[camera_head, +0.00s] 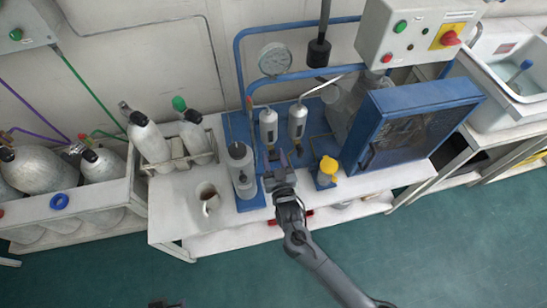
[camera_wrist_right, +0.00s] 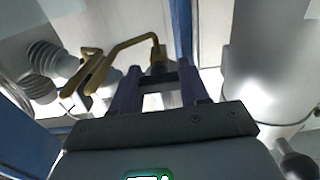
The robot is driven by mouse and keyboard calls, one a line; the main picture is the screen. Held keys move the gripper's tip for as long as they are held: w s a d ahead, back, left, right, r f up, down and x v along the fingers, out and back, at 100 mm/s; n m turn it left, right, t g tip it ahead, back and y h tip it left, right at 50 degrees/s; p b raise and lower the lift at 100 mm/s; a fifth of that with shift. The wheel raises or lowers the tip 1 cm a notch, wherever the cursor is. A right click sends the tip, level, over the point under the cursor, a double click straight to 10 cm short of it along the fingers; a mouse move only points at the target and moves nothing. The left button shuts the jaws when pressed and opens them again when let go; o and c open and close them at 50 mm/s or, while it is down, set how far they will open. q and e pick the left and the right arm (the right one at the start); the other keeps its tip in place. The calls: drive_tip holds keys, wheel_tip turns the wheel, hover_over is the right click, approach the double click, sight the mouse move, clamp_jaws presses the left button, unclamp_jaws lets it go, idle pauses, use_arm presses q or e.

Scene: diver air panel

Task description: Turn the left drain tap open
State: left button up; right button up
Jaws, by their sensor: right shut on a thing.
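My right gripper (camera_head: 281,168) is at the front of the blue air panel, just below the left filter housing (camera_head: 268,127). In the right wrist view its two fingers (camera_wrist_right: 160,84) stand on either side of a brass tap fitting with a bent brass lever (camera_wrist_right: 122,48), which I take as the left drain tap. The gripper is shut on it; the exact contact is partly hidden. In the head view the gripper covers the tap. A small dark piece of my left gripper (camera_head: 166,303) shows at the bottom edge; its fingers cannot be made out.
A second filter housing (camera_head: 297,120) stands to the right. A grey canister (camera_head: 242,170) and a cup (camera_head: 208,197) are left of my gripper; a yellow-topped item (camera_head: 327,170) is right. A blue open cabinet (camera_head: 420,118) stands farther right. Gas cylinders (camera_head: 150,140) fill the left side.

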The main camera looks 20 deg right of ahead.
drive_tip(key=shift+r+n+p, duration=0.2)
drive_tip(key=shift+n+p, duration=0.4)
drive_tip(key=shift+p, duration=0.3)
drive_tip(key=n+p, duration=0.3)
drive_tip(key=shift+r, duration=0.1)
drive_tip(key=n+p, duration=0.2)
drive_tip(key=n, duration=0.1)
drive_tip(key=shift+p, duration=0.3)
drive_tip(key=n+p, duration=0.3)
drive_tip(key=n, duration=0.3)
drive_tip(key=n+p, duration=0.1)
drive_tip(key=n, duration=0.1)
drive_tip(key=shift+f, duration=0.25)
drive_tip(key=shift+n, duration=0.3)
